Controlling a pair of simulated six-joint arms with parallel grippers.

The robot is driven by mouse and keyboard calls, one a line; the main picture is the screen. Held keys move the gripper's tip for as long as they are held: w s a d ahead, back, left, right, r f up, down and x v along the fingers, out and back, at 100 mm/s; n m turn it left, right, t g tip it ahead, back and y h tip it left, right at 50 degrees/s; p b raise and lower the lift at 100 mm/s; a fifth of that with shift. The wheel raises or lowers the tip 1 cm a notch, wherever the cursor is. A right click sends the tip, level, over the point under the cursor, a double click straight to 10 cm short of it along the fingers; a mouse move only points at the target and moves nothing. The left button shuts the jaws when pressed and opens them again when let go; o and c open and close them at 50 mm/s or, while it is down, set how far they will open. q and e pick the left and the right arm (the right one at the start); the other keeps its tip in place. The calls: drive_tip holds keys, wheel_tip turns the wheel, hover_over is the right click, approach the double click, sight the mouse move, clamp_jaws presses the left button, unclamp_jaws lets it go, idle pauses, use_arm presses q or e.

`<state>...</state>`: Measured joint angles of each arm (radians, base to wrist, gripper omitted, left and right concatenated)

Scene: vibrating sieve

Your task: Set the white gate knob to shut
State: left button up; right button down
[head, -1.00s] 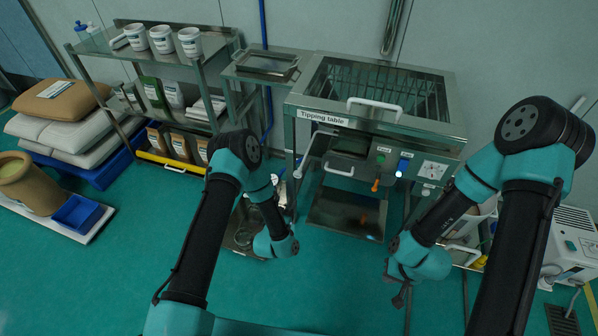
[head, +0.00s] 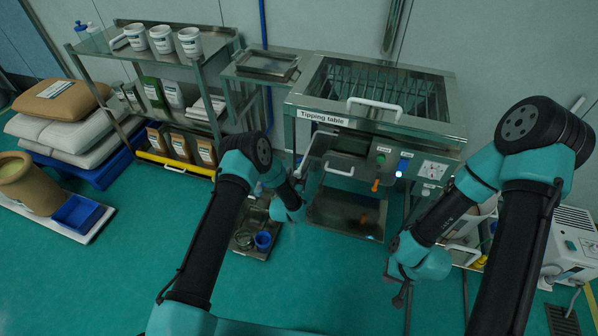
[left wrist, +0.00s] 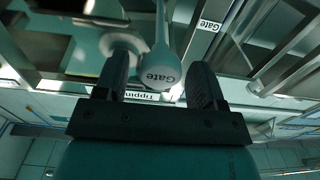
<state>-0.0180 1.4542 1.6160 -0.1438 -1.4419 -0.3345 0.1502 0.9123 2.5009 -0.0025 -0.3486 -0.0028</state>
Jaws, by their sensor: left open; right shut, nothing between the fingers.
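The white gate knob (left wrist: 160,72), marked "Gate", sits at the end of a white stem in the left wrist view. It lies between the two dark fingers of my left gripper (left wrist: 162,85), which are open on either side of it. I cannot tell whether either finger touches it. In the head view my left gripper (head: 299,184) is at the left front of the tipping table (head: 455,128), small and partly hidden by its wrist. My right gripper (head: 398,298) is shut and empty, low in front of the table's right side.
A white handle (head: 374,108) is on the table's front top edge. A blue cup (head: 263,240) stands on a low tray below my left wrist.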

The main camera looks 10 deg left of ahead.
use_arm(q)
drive_tip(key=shift+w+d, duration=0.2)
drive_tip(key=shift+w, duration=1.1)
